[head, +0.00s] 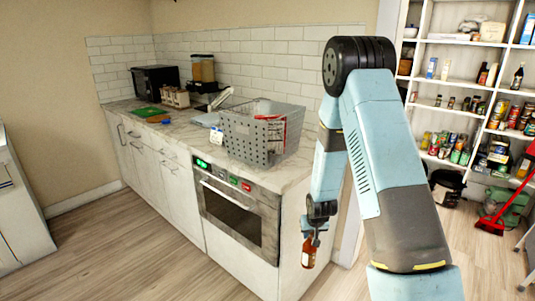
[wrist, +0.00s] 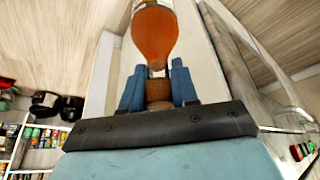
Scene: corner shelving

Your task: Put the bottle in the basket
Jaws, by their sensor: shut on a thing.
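An orange-brown bottle (head: 309,252) hangs below my gripper (head: 312,228) in the head view, beside the right end of the counter and below its top. The wrist view shows the bottle (wrist: 155,36) with its neck between the two blue fingers of my gripper (wrist: 157,84), which is shut on it. A grey perforated basket (head: 250,140) stands on the counter's right end, above and to the left of my gripper. Some items show inside the basket, including something red and white; its floor is hidden.
The marble counter (head: 185,135) carries a black microwave, dispensers and a green board. An oven (head: 240,212) is built in under the basket. Stocked shelves (head: 455,85) stand at the right, with a red broom (head: 493,222).

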